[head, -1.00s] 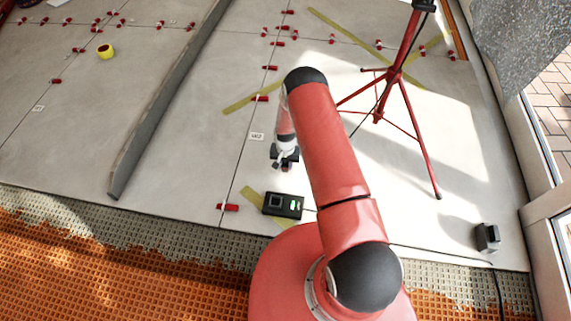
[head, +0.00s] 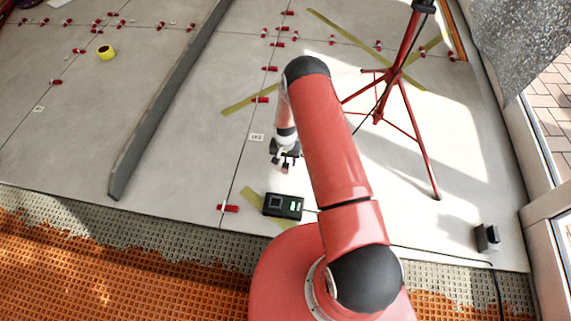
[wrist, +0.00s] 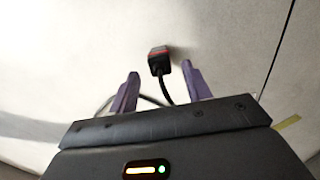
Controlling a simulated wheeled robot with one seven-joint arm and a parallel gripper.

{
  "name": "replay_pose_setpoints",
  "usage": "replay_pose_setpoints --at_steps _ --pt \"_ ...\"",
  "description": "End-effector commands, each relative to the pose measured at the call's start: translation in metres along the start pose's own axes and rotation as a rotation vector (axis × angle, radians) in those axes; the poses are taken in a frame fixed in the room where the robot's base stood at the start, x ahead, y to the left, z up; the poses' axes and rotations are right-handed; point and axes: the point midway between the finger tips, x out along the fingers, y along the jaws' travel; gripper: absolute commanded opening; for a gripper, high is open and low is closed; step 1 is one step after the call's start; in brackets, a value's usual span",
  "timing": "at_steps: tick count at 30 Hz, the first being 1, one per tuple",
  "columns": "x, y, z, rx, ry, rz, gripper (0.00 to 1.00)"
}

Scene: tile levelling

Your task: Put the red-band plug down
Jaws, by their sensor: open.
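The red-band plug (wrist: 159,61) is a small black block with a red band. In the wrist view it sits just ahead of and between my fingertips, against the pale tile, with a black cable running back from it under my gripper. My gripper (wrist: 160,72) is open, its two purple fingers apart on either side, with a gap to the plug showing at the left. In the head view my gripper (head: 287,161) is low over the tile, and the plug is a small dark red spot (head: 285,169) at its tips. Whether the plug touches the floor is hard to tell.
A black box with green lights (head: 283,206) lies just below my gripper. A red tripod (head: 405,85) stands to the right. A long grey straightedge (head: 165,105) lies to the left. Red clips (head: 228,209) line the tile joints. A black block (head: 487,238) sits at the far right.

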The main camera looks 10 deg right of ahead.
Motion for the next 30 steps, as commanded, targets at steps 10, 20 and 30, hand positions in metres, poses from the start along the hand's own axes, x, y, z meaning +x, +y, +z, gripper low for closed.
replay_pose_setpoints --at_steps 10,20,30 --pt "-0.07 0.0 0.0 -0.001 0.001 0.0 0.49" --pt "-0.131 -0.002 -0.007 -0.021 0.031 -0.01 0.49" --pt "-0.314 0.009 0.011 -0.117 0.149 -0.041 0.49"
